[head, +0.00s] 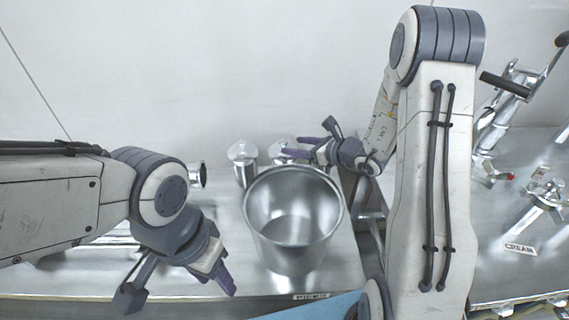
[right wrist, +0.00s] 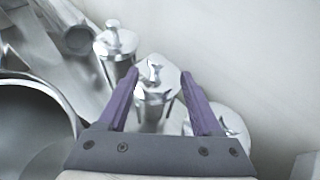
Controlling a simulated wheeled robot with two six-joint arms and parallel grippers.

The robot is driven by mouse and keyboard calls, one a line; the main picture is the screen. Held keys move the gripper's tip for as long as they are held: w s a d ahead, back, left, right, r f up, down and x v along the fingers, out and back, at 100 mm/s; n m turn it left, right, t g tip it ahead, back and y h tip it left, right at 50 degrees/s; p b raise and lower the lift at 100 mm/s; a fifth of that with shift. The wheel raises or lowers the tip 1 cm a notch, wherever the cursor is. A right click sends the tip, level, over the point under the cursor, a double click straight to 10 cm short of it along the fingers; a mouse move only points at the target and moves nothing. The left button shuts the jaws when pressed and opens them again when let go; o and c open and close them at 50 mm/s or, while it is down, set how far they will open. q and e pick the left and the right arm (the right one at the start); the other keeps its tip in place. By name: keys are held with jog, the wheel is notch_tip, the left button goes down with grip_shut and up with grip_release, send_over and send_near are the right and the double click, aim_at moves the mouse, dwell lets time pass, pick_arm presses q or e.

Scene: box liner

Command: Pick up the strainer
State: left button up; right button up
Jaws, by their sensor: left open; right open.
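No piece is clearly recognisable as a strainer. A shiny metal vessel with a knobbed top (right wrist: 155,85) shows between my right gripper's purple fingers in the right wrist view. It stands behind the large pot, partly hidden by the fingers in the head view (head: 279,147). My right gripper (head: 303,146) is open around or just above it; I cannot tell if the fingers touch it. A similar lidded canister (head: 243,160) stands to its left, also in the right wrist view (right wrist: 117,42). My left gripper (head: 178,288) is open and empty at the front left.
A large open metal pot (head: 296,255) stands mid-counter, close to my right gripper. Another shiny piece (right wrist: 235,122) lies beside the right finger. A metal tube end (head: 197,175) is at left. The wall (head: 200,70) is close behind.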

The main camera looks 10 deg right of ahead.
aim_at(284, 141)
jog(key=x, duration=0.3)
jog(key=p+x, duration=0.1)
jog(key=shift+w+a+r, duration=0.1)
jog(key=shift+a+r, duration=0.15)
jog(key=shift+a, duration=0.25)
jog(key=shift+w+a+f, duration=0.1)
jog(key=shift+w+f, duration=0.05)
jog(key=shift+w, duration=0.1)
jog(key=shift+c, duration=0.4)
grip_shut()
dwell(0.4)
